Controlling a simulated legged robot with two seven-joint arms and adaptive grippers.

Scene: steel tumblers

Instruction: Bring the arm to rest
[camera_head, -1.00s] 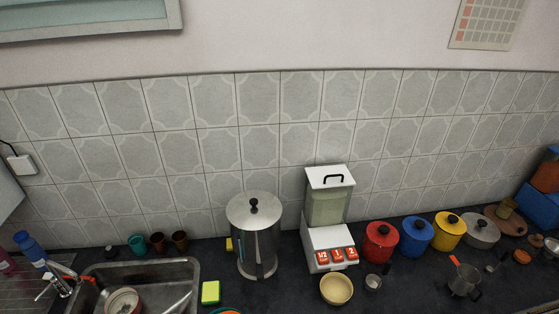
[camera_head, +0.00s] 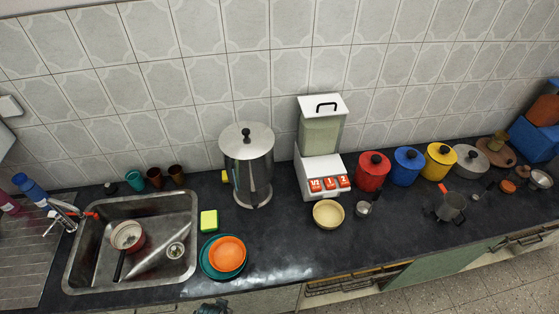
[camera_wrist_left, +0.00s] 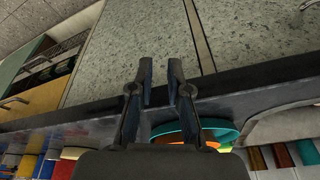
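My left gripper (camera_wrist_left: 162,70) is open in the left wrist view, with a gap between its two dark fingers and nothing held. Its fingers lie in front of the cabinet fronts and the counter edge. In the head view, a dark part of what looks like the same gripper (camera_head: 212,308) shows at the bottom edge, below the plates. My right gripper is not in view. A small steel cup (camera_head: 363,208) stands on the counter (camera_head: 290,250) beside a cream bowl (camera_head: 328,213).
The sink (camera_head: 188,265) holds a pan (camera_head: 127,236). An orange plate (camera_head: 227,253) rests on a teal one (camera_head: 206,266), near a yellow sponge (camera_head: 209,221). A steel urn (camera_head: 248,165), a white dispenser (camera_head: 321,177) and red (camera_head: 373,172), blue (camera_head: 407,167) and yellow (camera_head: 439,161) pots stand behind.

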